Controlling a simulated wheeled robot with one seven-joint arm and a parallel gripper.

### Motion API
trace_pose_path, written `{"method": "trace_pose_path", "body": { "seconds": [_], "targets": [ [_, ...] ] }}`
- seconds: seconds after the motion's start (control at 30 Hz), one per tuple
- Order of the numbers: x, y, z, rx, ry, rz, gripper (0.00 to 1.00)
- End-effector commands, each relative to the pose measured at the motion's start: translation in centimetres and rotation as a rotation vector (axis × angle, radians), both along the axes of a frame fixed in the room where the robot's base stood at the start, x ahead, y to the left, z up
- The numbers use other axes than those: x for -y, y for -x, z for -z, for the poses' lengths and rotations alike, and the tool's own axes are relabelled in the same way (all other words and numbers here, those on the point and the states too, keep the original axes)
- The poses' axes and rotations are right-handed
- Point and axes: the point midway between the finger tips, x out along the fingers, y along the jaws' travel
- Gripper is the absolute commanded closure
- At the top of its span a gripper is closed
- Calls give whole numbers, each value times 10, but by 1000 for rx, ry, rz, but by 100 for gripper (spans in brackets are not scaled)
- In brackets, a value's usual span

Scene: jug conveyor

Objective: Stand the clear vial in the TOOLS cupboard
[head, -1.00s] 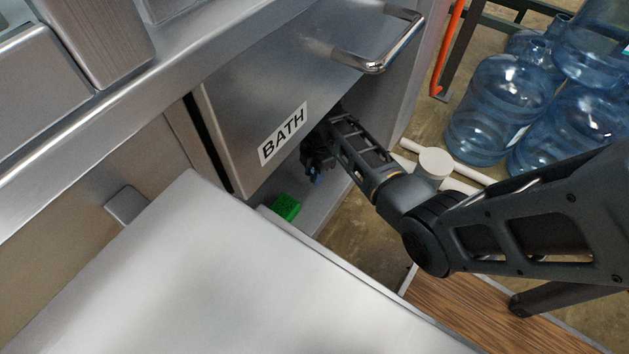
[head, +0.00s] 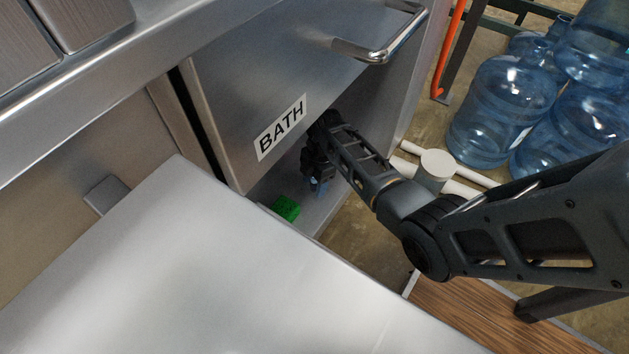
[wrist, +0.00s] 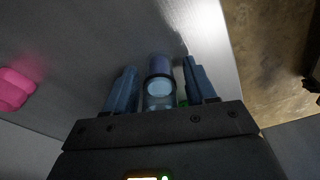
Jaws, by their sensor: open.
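My gripper (head: 317,184) is inside the open compartment behind the door marked BATH (head: 282,128), its blue fingers pointing down. In the wrist view my gripper (wrist: 160,68) is open, one finger on each side of the clear vial (wrist: 159,88). The vial shows a pale round face and a dark ring. I cannot tell whether the fingers touch it. The vial cannot be made out in the head view. No TOOLS label is in view.
A green block (head: 286,208) lies on the compartment floor near my gripper. A pink object (wrist: 15,88) lies left in the wrist view. A metal worktop (head: 200,270) fills the front. Large blue water bottles (head: 490,110) stand at the right.

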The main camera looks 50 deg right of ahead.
Motion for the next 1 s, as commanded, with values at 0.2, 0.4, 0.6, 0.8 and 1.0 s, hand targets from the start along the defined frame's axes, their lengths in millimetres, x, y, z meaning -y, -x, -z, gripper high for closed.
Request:
{"method": "trace_pose_path", "body": {
  "seconds": [0.2, 0.4, 0.6, 0.8, 1.0],
  "targets": [
    [0, 0, -6, 1, 0, 0, 45],
    [4, 1, -39, 2, 2, 1, 45],
    [10, 3, -80, 2, 1, 0, 45],
    [14, 5, -109, 2, 1, 0, 45],
    [15, 6, -121, 1, 0, 0, 45]
  ]
}}
